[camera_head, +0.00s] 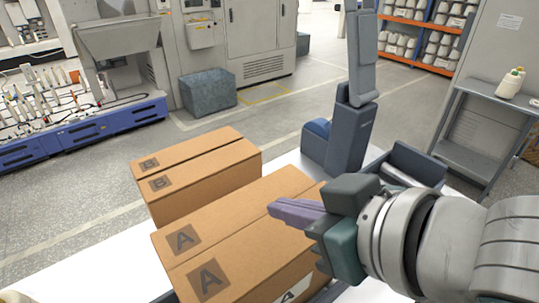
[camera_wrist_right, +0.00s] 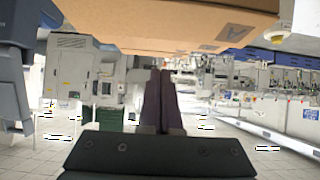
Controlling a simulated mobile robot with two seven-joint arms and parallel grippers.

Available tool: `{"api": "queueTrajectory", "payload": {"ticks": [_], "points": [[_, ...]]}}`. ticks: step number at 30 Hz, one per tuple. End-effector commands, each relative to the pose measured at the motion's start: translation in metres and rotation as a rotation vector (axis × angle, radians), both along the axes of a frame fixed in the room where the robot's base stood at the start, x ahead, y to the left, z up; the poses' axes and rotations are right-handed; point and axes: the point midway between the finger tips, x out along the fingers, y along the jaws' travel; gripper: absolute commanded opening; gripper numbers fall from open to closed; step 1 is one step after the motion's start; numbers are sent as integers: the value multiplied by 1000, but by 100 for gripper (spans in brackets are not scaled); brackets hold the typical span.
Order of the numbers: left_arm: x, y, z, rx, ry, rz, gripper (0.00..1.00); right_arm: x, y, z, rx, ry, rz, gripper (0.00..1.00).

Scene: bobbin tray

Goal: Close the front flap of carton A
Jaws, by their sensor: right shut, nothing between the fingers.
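Carton A (camera_head: 254,194) is a brown box on the white table, with an A mark on each top panel. Its front flap (camera_head: 257,256) faces me more steeply than the back panel and seems tilted up a little; I cannot tell how far. My right gripper (camera_head: 273,210) is shut and empty, its fingertips over the carton's top near the panels' meeting line at the right. Contact is unclear. In the right wrist view the shut fingers (camera_wrist_right: 160,78) point below a cardboard face (camera_wrist_right: 165,22). My left gripper is out of view.
Closed carton B (camera_head: 215,172) stands just behind carton A. A dark blue-grey upright device (camera_head: 345,135) stands on the table behind my right gripper. A grey side table (camera_head: 485,125) is at the right. A pale object (camera_head: 14,297) shows at the bottom left.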

Motion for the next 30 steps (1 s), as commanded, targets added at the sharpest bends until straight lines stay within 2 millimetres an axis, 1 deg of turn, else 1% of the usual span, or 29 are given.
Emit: {"api": "queueTrajectory", "payload": {"ticks": [1,4,6,9,13,18,26,30], "points": [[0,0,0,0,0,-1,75,7,5,-5,1,-1,-1,0],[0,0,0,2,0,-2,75,18,14,-13,0,-1,1,0],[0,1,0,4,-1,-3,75,18,13,-27,-2,2,-1,0],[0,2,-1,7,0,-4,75,20,15,-39,-2,1,1,0],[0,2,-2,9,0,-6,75,21,16,-48,-1,0,1,0],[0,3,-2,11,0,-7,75,22,16,-52,0,-1,1,0],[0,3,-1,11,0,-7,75,22,16,-51,-1,1,1,0],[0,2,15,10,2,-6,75,26,19,-48,-39,53,-1,0]]}}
